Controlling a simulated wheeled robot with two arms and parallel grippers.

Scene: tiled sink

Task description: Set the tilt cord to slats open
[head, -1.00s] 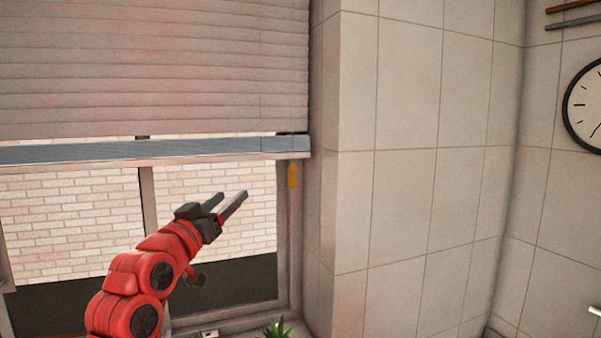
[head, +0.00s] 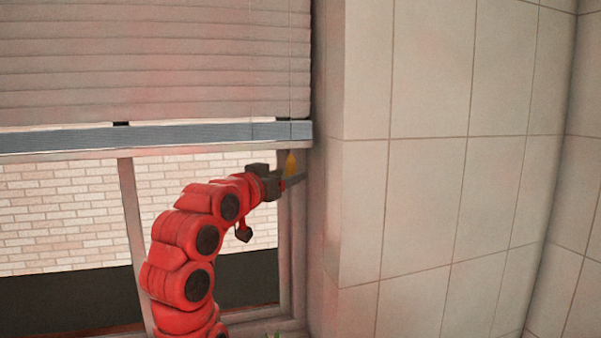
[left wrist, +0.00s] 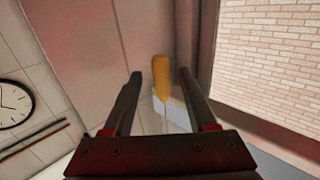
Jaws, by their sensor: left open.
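The tilt cord's yellow-orange pull (head: 291,163) hangs just below the right end of the blind's grey bottom rail (head: 200,135). Thin cord lines run down the right part of the blind (head: 160,60), whose slats look shut. My left gripper (head: 297,180) is at the pull, partly overlapping it in the head view. In the left wrist view the pull (left wrist: 162,78) shows between the two open fingers (left wrist: 160,95), nearer the tips. I cannot tell whether a finger touches it. My right gripper is not in view.
The window frame's right side (head: 291,230) stands right behind the gripper, with the tiled wall corner (head: 365,150) close to the right. A brick wall (head: 70,210) shows through the glass. A wall clock (left wrist: 14,103) is at left in the wrist view.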

